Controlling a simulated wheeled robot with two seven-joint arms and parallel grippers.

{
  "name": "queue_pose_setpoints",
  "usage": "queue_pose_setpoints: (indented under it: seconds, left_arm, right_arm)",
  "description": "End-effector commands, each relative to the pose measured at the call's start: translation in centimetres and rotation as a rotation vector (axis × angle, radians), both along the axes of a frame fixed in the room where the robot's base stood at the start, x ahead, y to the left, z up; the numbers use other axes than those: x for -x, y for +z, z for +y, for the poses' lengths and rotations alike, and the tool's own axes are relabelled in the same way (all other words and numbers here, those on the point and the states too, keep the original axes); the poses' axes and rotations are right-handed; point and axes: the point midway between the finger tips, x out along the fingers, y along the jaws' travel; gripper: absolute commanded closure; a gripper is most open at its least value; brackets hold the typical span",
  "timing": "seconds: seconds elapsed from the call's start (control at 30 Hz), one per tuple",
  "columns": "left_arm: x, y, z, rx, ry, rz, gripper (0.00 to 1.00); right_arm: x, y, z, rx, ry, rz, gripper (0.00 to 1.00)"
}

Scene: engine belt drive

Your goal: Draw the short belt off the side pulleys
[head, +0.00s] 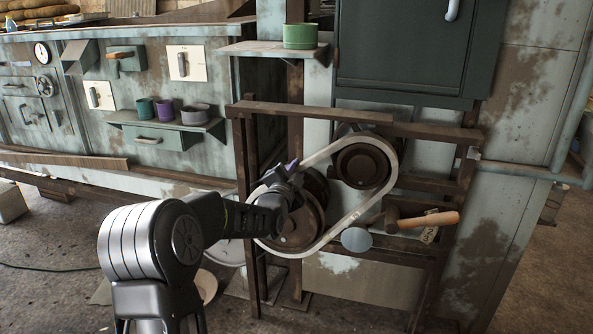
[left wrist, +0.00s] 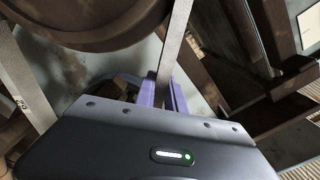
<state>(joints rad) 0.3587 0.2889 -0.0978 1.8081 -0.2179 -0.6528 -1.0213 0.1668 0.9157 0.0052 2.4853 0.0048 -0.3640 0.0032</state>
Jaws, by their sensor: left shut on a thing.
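The pale short belt (head: 347,222) runs around two rusty brown pulleys: the upper right pulley (head: 362,166) and the lower left pulley (head: 302,222). My left gripper (head: 292,167) has its purple fingers at the belt's upper run, between the pulleys. In the left wrist view, my left gripper (left wrist: 162,95) is shut on the belt (left wrist: 178,40), which passes between the fingers. The belt's other run (left wrist: 24,85) shows at the left there, with a small mark on it. A pulley rim (left wrist: 85,22) fills the upper left. My arm hides part of the lower left pulley. My right gripper is out of view.
A rusty frame (head: 310,112) stands around the pulleys. A wooden-handled hammer (head: 430,219) and a pale disc (head: 355,240) are at its lower right. A green cup (head: 300,36) stands on a shelf above. Another shelf (head: 165,122) with cups is at the left.

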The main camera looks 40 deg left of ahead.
Motion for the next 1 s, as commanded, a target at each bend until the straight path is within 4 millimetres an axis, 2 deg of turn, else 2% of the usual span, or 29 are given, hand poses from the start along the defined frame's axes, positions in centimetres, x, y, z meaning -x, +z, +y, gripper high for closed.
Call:
queue_pose_setpoints:
  seconds: [0.57,1.0]
  left_arm:
    - [0.1,0.7,0.0,-0.001,0.000,-0.005,1.00]
    - [2.4,0.6,-0.8,0.000,0.000,-0.005,1.00]
  right_arm:
    - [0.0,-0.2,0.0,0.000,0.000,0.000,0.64]
    - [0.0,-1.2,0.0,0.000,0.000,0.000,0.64]
